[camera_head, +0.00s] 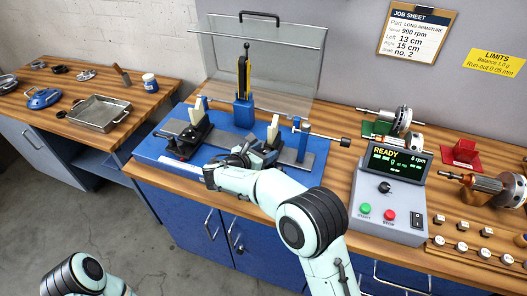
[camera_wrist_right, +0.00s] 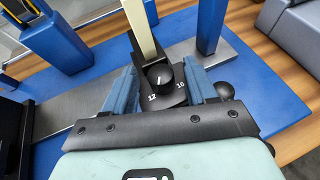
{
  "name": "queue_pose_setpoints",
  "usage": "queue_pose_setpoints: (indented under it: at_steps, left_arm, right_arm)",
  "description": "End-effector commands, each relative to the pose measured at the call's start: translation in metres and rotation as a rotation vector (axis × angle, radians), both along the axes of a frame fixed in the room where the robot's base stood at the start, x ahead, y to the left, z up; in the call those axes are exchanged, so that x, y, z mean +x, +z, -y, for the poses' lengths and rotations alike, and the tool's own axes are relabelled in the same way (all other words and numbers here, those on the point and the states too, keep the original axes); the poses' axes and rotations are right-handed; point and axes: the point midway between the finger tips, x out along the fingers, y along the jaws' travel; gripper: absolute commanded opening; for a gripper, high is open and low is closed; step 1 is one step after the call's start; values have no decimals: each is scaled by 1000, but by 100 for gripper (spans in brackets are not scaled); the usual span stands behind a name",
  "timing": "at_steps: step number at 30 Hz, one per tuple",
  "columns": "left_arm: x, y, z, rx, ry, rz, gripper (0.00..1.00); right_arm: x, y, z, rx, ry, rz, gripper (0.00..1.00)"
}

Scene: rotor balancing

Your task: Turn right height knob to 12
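The black right height knob (camera_wrist_right: 158,76) sits on its dial plate at the foot of the right support, with the marks 12 at its lower left and 16 at its lower right. Its white line looks close to upright, between the two marks. My right gripper (camera_wrist_right: 160,69) is open, with one blue finger on each side of the knob; I see gaps, so it looks apart from the knob. In the head view my right gripper (camera_head: 250,152) is at the right support (camera_head: 272,130) and hides the knob. My left gripper is out of view.
The balancing machine's blue base (camera_head: 150,150) carries the left support (camera_head: 197,115), a blue post (camera_head: 243,112) and a raised clear cover (camera_head: 215,45). The control box (camera_head: 388,215) reads READY at right. Rotors and weights lie beyond it.

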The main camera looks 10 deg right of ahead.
Motion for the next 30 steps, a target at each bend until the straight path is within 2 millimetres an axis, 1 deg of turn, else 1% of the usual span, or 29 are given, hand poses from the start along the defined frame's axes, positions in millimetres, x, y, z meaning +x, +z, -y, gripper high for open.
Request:
queue_pose_setpoints:
  at_steps: [4,8,11,15,21,25,30]
  left_arm:
    - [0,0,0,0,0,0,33]
    - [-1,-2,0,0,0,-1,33]
    - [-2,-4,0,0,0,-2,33]
    - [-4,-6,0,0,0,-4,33]
    - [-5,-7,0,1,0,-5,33]
    - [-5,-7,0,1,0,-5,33]
    - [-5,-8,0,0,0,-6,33]
  right_arm:
    - [-1,0,-1,0,0,-1,57]
    - [-7,4,-9,1,2,0,57]
    - [-16,11,-22,2,5,1,57]
    - [-35,23,-45,1,6,2,57]
    - [-60,39,-75,2,4,1,57]
    - [-71,47,-88,0,2,1,57]
    - [-77,51,-96,0,0,0,57]
